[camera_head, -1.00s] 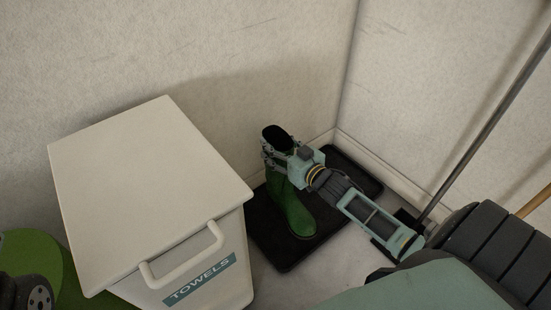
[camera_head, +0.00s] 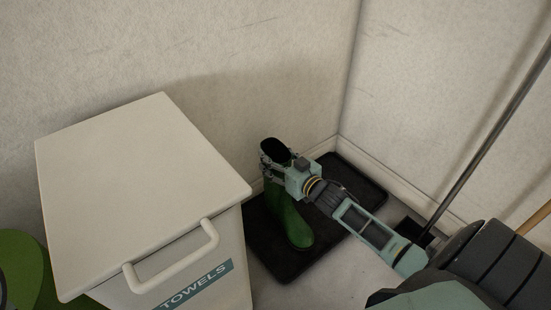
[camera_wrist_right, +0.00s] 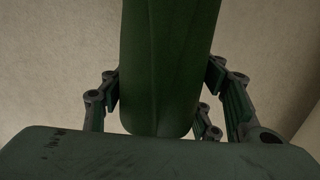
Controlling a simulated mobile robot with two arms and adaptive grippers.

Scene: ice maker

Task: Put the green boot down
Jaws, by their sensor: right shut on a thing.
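The green boot (camera_head: 289,217) is upright over the black tray (camera_head: 281,266), close to the right side of the towels bin. Its sole looks at the level of the tray, but I cannot tell whether it touches. My right gripper (camera_head: 271,163) is shut on the boot's upper shaft, just below the dark opening. In the right wrist view, the boot's green shaft (camera_wrist_right: 166,75) fills the middle between the fingers. My left gripper is not in view.
A white bin (camera_head: 136,180) marked TOWELS, with a handle, stands left of the tray. Walls meet in the corner behind. A long grey pole (camera_head: 490,136) leans at the right. The tray's right part is bare. A round green thing (camera_head: 30,270) is at lower left.

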